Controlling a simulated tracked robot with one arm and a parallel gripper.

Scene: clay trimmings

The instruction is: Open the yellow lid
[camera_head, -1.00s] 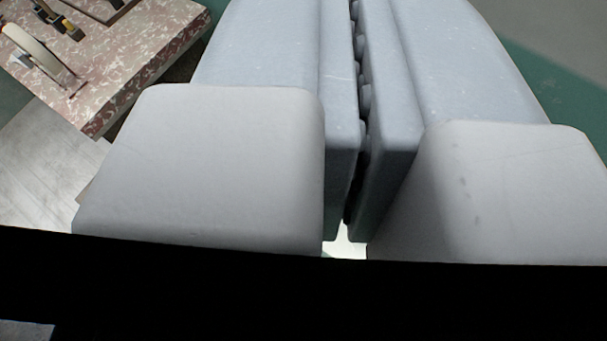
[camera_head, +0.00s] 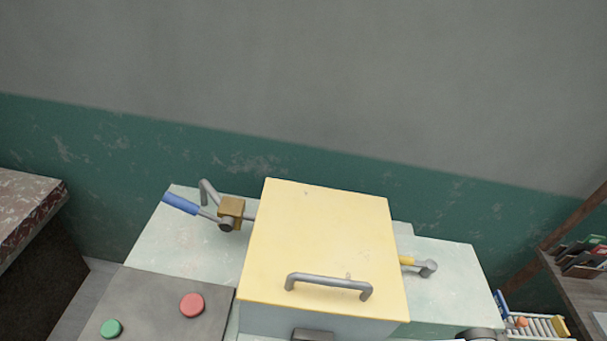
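The yellow lid (camera_head: 322,235) lies flat and closed on top of a grey box-shaped body (camera_head: 272,321) in the lower middle of the view. A grey bar handle (camera_head: 329,286) stands on the lid near its front edge. A dark grey block (camera_head: 313,335), perhaps a latch, shows at the bottom edge below the lid's front. My gripper is outside the view, so its state and its distance from the lid do not show.
A blue-handled lever (camera_head: 181,203) sits left of the lid. A yellow-marked fitting (camera_head: 408,261) sits right. Green (camera_head: 111,328) and red (camera_head: 192,305) buttons are on a grey panel. A marble-patterned table (camera_head: 28,205) stands left, a shelf (camera_head: 581,287) right. A wall (camera_head: 300,90) is behind.

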